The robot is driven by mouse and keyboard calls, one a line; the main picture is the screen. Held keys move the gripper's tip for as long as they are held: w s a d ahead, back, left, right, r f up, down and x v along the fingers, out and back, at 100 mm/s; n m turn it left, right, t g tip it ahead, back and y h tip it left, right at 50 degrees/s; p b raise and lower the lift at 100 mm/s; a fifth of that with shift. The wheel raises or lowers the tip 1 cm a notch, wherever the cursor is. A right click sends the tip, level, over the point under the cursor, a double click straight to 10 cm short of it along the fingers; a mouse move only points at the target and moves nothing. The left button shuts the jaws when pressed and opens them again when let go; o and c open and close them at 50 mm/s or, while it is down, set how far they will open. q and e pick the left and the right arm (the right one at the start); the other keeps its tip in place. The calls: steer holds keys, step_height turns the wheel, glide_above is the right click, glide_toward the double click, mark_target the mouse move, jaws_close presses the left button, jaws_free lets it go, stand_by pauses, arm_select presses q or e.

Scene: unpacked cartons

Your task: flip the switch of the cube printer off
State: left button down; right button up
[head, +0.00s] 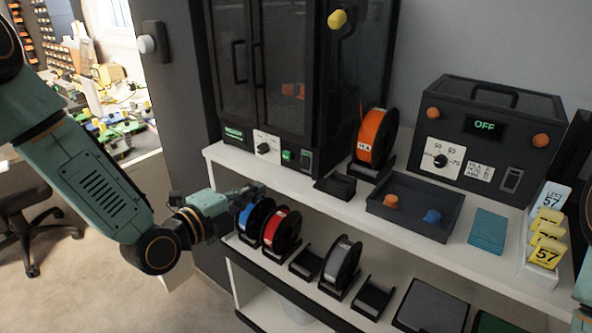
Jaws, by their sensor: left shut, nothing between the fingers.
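The tall dark cabinet with glass doors (275,65), which looks like the cube printer, stands on the white shelf top at the left. Its lower front carries a lit green display (234,134), a white dial plate with a black knob (264,148), a small green light (287,156) and a rocker switch (306,160). The rocker's position is too small to tell. My left gripper (258,188) is shut and empty, below and left of the switch, near the shelf's front edge and apart from the switch. My right gripper is not in view; a bit of that arm shows at the right edge.
A dark box reading OFF (493,138) with its own switch (511,180) stands right. An orange spool (373,140), a dark tray (413,209) and a card holder (540,273) share the top. Blue (256,217) and red spools (282,232) sit below, close to my gripper.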

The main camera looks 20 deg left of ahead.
arm_select(q)
steer(key=b, duration=0.3)
glide_toward(304, 166)
steer(key=x, duration=0.6)
steer(key=shift+w+f, duration=0.1)
steer(key=shift+w, duration=0.3)
steer(key=shift+d, duration=0.1)
